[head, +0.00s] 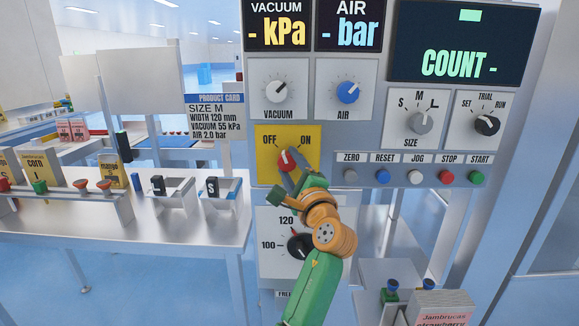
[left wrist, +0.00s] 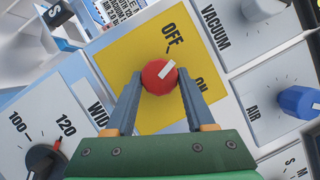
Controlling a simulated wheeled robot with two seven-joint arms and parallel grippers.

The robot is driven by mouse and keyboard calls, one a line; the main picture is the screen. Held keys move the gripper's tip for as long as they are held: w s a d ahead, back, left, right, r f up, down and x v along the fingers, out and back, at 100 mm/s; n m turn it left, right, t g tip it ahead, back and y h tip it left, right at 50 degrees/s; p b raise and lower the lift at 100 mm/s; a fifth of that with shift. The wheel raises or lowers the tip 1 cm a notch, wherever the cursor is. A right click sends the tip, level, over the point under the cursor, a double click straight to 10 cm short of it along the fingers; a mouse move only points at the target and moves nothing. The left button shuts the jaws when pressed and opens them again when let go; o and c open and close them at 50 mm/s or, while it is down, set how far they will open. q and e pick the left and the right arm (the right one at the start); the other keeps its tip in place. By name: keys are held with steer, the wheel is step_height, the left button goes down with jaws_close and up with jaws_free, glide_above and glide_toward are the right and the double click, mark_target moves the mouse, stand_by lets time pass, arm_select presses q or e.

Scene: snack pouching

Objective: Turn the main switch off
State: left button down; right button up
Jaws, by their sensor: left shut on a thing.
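The main switch is a red knob (head: 285,160) with a white pointer, on a yellow plate (head: 310,137) marked OFF and ON. In the left wrist view the red knob (left wrist: 155,81) sits between my two fingers, and its white pointer aims between the OFF and ON marks. My left gripper (head: 290,166) comes from below and is shut on the knob, one finger on each side. It also shows in the left wrist view (left wrist: 159,88). My right gripper is in neither view.
The vacuum knob (head: 281,94) and air knob (head: 348,92) are above the switch, and the width knob (head: 300,246) is below. A button row (head: 415,177) runs to the right. A steel bench (head: 130,231) with pouches and trays stands at the left.

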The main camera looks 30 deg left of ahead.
arm_select(q)
steer(key=n, duration=0.2)
steer(key=n+g+h+p, duration=0.1)
steer(key=n, duration=0.1)
steer(key=shift+r+n+g, duration=0.15)
steer(key=shift+n+g, duration=0.15)
steer(key=shift+p, duration=0.3)
steer(key=shift+c, duration=1.3)
jaws_free()
steer(key=shift+w, duration=0.1)
steer(key=b+v, duration=0.2)
steer(key=v, duration=0.5)
